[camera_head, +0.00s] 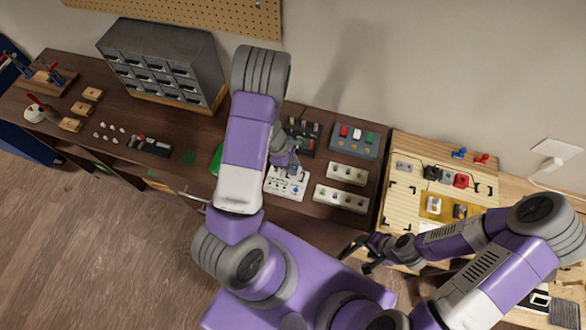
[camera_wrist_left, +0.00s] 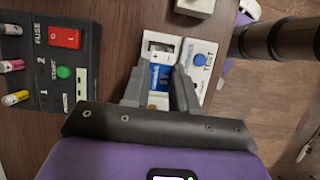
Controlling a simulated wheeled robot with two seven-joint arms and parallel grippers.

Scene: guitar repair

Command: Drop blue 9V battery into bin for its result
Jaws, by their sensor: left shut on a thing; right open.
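A blue 9V battery (camera_wrist_left: 160,74) with a silvery top shows between the fingers of my left gripper (camera_wrist_left: 160,88) in the left wrist view. The battery is over or in the bay of a white tester (camera_wrist_left: 196,72) with a blue TEST button; I cannot tell whether it still touches the bay. My left gripper (camera_head: 287,164) is shut on the battery and points down at the white tester (camera_head: 287,184) in the head view. My right gripper (camera_head: 366,252) is open and empty at the front of the bench. No bin for the battery can be made out with certainty.
A black panel (camera_wrist_left: 60,62) with a red switch and small cells lies left of the tester. A green object (camera_head: 216,160) is partly hidden by my left arm. White strips (camera_head: 342,198) lie right of the tester. A grey drawer cabinet (camera_head: 160,62) stands at the back left.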

